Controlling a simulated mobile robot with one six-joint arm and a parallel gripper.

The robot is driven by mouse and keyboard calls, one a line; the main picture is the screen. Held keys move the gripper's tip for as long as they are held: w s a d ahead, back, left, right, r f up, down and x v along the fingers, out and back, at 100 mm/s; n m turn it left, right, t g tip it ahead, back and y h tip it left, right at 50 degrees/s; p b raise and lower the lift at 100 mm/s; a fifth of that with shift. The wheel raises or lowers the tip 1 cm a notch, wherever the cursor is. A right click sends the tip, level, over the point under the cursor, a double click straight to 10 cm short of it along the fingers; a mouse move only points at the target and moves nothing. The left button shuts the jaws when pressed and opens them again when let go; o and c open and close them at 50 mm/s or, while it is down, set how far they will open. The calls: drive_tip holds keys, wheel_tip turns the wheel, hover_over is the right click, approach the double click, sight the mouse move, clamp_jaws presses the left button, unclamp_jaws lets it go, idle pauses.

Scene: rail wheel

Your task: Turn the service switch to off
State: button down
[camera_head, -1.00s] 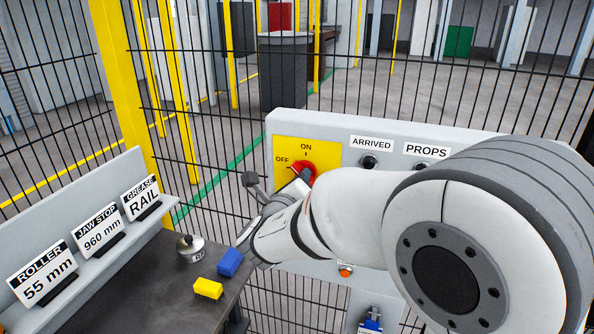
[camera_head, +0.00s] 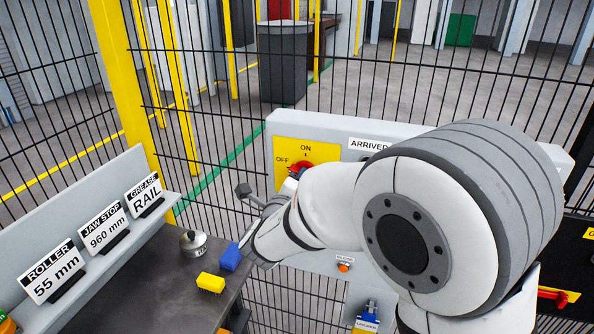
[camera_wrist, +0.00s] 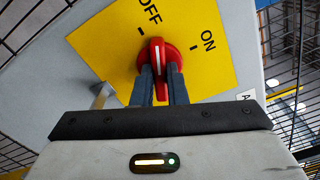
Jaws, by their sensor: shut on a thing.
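The service switch is a red rotary knob (camera_wrist: 160,57) on a yellow plate (camera_wrist: 215,75) marked OFF and ON. In the wrist view the knob's white line points between the two marks, seemingly nearer OFF. My gripper (camera_wrist: 159,73) is shut on the knob's grip, with one dark finger on each side of it. In the head view the red knob (camera_head: 302,166) shows at the lower middle of the yellow plate (camera_head: 284,150), partly covered. My arm hides most of the gripper there.
A grey panel (camera_head: 330,126) carries the switch and an ARRIVED label (camera_head: 368,145). A dark bench (camera_head: 150,290) at left holds a blue block (camera_head: 230,258), a yellow block (camera_head: 210,283) and a metal knobbed piece (camera_head: 192,243). Wire mesh fencing stands behind the panel.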

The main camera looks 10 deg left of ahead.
idle(0.3)
drive_tip(key=n, duration=0.4)
drive_tip(key=c, duration=1.9)
unclamp_jaws()
drive_tip(key=shift+n, duration=0.3)
drive_tip(key=o, duration=0.6)
drive_tip(key=s, duration=0.7)
drive_tip(key=shift+a, duration=0.25)
